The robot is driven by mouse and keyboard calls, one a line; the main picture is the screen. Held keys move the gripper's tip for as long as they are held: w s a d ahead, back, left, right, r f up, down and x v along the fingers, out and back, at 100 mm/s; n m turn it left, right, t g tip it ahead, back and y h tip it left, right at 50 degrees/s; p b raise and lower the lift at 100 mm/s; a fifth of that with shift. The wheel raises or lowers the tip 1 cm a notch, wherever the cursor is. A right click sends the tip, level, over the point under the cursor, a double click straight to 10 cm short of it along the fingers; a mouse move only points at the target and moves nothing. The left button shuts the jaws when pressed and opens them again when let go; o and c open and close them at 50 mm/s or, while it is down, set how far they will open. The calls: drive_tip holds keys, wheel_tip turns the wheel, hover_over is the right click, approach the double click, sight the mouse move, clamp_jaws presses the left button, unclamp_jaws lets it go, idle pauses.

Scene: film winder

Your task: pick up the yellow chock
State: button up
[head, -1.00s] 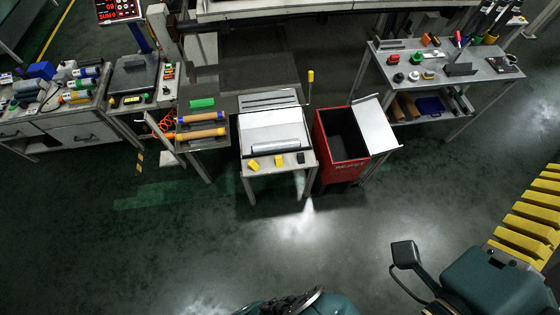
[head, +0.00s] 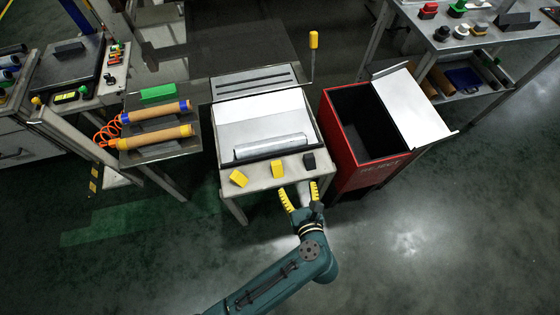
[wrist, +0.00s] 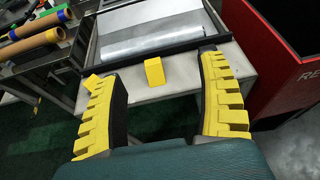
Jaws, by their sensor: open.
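Two yellow blocks lie on the front ledge of the middle metal table. One yellow chock (head: 277,169) sits near the middle of the ledge, and a second yellow chock (head: 238,178) lies askew at its left end. My gripper (head: 299,191) is open and empty just in front of the ledge, slightly right of the middle chock. In the wrist view the middle chock (wrist: 154,72) shows between and beyond the spread fingers. The left chock (wrist: 94,82) is partly hidden by the left finger.
A black block (head: 309,161) sits on the ledge's right end. Behind the ledge, a film roll (head: 270,147) lies in a tray. A red bin (head: 346,150) stands close on the right, and a rack with tan rolls (head: 155,137) on the left.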

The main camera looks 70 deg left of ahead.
drive_tip(key=b, duration=0.4)
approach(278, 170)
drive_tip(key=shift+g, duration=0.3)
drive_tip(key=b+x, duration=0.5)
drive_tip(key=shift+a, duration=0.15)
drive_tip(key=b+x, duration=0.4)
drive_tip(key=x, duration=0.1)
drive_tip(key=shift+w+a, duration=0.2)
drive_tip(key=shift+a, duration=0.1)
drive_tip(key=shift+d, duration=0.1)
drive_tip(key=shift+c, duration=0.4)
drive_tip(key=c, duration=1.2)
